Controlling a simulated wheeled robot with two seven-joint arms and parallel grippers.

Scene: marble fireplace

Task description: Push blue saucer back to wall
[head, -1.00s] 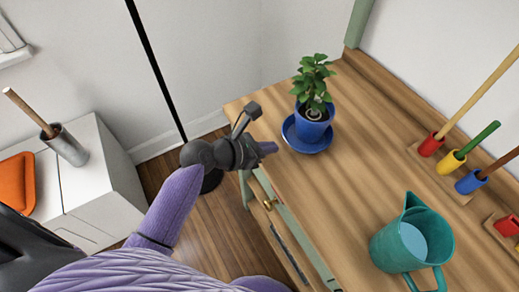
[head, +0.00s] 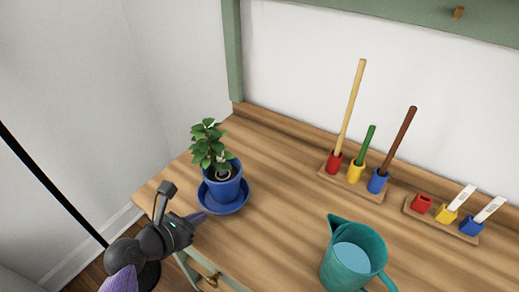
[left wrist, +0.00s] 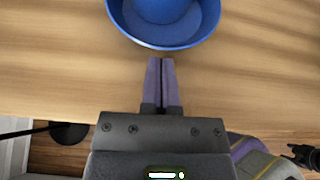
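The blue saucer (head: 229,207) stands on the wooden tabletop near its left front edge. A blue pot (head: 224,186) with a leafy green plant (head: 211,147) stands in it. My left gripper (head: 201,217) is at the front left of the saucer, with its fingers pointing at the rim. In the left wrist view the two purple fingers (left wrist: 161,62) are together and empty, just short of the saucer's near rim (left wrist: 160,44). I cannot tell if they touch it. A small dark part at the lower right of that view may be my right gripper (left wrist: 304,157).
A teal jug (head: 353,258) stands at the front right. A wooden rack (head: 351,184) with coloured holders and sticks stands near the wall, with a second rack (head: 440,222) to its right. A low wooden ledge (head: 270,122) runs along the wall. The tabletop behind the saucer is clear.

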